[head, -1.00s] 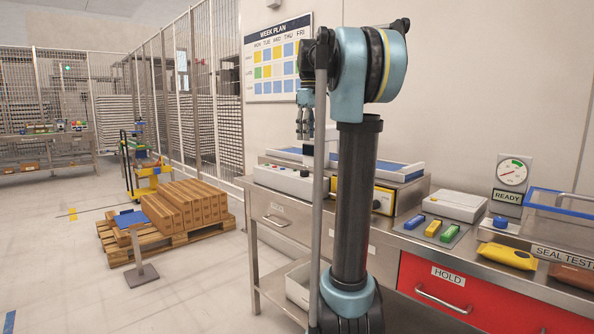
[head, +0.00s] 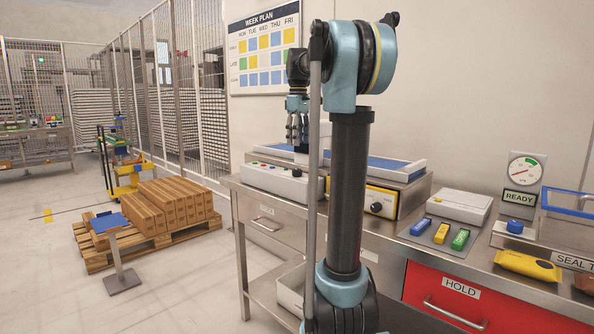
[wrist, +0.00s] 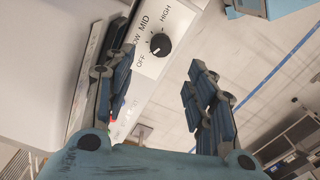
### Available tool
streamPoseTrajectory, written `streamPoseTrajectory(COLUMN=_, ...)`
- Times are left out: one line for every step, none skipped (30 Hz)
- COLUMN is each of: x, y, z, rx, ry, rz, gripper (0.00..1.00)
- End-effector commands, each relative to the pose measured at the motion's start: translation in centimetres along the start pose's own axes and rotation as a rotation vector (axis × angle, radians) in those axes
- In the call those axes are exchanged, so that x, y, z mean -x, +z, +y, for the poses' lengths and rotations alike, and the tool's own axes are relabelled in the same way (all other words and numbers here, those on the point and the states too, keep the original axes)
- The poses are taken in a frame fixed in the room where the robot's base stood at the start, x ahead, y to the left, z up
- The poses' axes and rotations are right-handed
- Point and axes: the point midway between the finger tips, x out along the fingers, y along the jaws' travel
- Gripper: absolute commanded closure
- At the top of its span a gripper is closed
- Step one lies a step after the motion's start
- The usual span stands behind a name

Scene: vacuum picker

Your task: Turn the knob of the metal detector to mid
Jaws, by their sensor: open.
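A round black knob (wrist: 160,43) on a pale panel (wrist: 150,68) shows in the wrist view, with OFF, LOW, MID and HIGH printed around it. Its white mark seems to point toward the lower left, near OFF. My gripper (wrist: 160,68) is open and empty, its fingers apart on either side of the panel in the picture. The knob appears beyond the fingertips, between them and nearer the left finger; no contact shows. In the head view my gripper (head: 295,141) hangs fingers-down over a white control box (head: 272,181) with coloured buttons, partly hidden by my arm.
A yellow-framed unit (head: 364,201) with another black knob (head: 376,207) stands right of my arm on the steel bench (head: 400,262). Blue, yellow and green blocks and a gauge (head: 524,170) are farther right. A loaded pallet (head: 150,246) stands on the floor at left.

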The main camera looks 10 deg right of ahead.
Motion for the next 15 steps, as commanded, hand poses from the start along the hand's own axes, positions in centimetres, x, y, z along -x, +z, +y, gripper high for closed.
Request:
streamPoseTrajectory(x=-1.0, y=-0.1, z=-0.1, rx=0.001, ry=0.000, rz=0.000, gripper=0.49)
streamPoseTrajectory(x=-1.5, y=-0.1, z=-0.1, rx=0.002, ry=0.000, rz=0.000, gripper=0.49)
streamPoseTrajectory(x=-2.2, y=-0.1, z=-0.1, rx=0.002, ry=0.000, rz=0.000, gripper=0.49)
streamPoseTrajectory(x=-2.7, y=-0.1, z=-0.1, rx=0.002, ry=0.000, rz=0.000, gripper=0.49)
streamPoseTrajectory(x=-3.3, y=-0.1, z=-0.1, rx=0.002, ry=0.000, rz=0.000, gripper=0.49)
streamPoseTrajectory(x=-4.0, y=-0.1, z=-0.1, rx=0.002, ry=0.000, rz=0.000, gripper=0.49)
streamPoseTrajectory(x=-4.5, y=-0.2, z=-0.1, rx=0.003, ry=0.000, rz=0.000, gripper=0.49)
streamPoseTrajectory(x=-5.0, y=-0.2, z=-0.1, rx=0.003, ry=0.000, rz=0.000, gripper=0.49)
streamPoseTrajectory(x=-5.7, y=-0.1, z=-0.1, rx=0.003, ry=0.000, rz=0.000, gripper=0.49)
streamPoseTrajectory(x=-6.3, y=-0.1, z=-0.1, rx=0.003, ry=0.000, rz=0.000, gripper=0.49)
streamPoseTrajectory(x=-6.8, y=-0.2, z=-0.1, rx=0.003, ry=0.000, rz=0.000, gripper=0.49)
streamPoseTrajectory(x=-7.4, y=-0.2, z=-0.1, rx=0.003, ry=0.000, rz=0.000, gripper=0.49)
streamPoseTrajectory(x=-7.9, y=-0.2, z=-0.1, rx=0.002, ry=0.000, rz=0.000, gripper=0.49)
streamPoseTrajectory(x=-8.3, y=-0.1, z=-0.1, rx=0.002, ry=0.000, rz=0.000, gripper=0.49)
streamPoseTrajectory(x=-8.9, y=-0.1, z=-0.1, rx=0.002, ry=0.000, rz=0.000, gripper=0.49)
